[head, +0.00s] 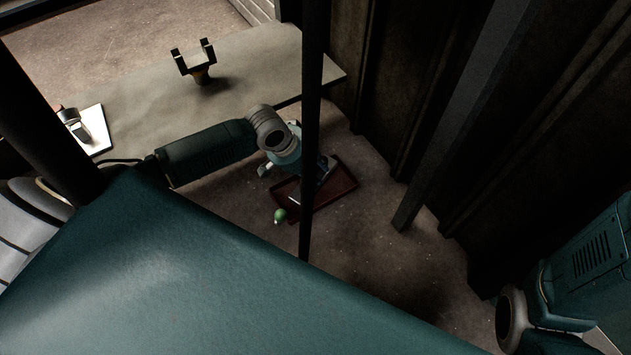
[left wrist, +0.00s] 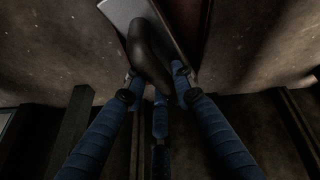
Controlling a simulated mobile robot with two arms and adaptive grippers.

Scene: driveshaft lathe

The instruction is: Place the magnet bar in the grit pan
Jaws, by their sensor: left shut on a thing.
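My left gripper (left wrist: 156,76) is shut on the dark rounded handle of what looks like the magnet bar (left wrist: 148,45). The bar's flat grey part shows beyond the fingers at the top of the left wrist view. In the head view the left gripper (head: 324,167) is low over the grit pan (head: 343,191), a shallow dark red tray on the floor. A dark post partly hides the gripper and pan. The pan's dark red edge also shows in the left wrist view (left wrist: 207,18). I cannot tell whether the bar touches the pan. My right gripper is out of view.
A small green object (head: 280,215) lies at the pan's near left corner. A grey bench (head: 240,75) with a forked stand (head: 197,62) is behind my left arm. Dark panels (head: 440,110) rise to the right. Open floor (head: 380,250) lies in front of the pan.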

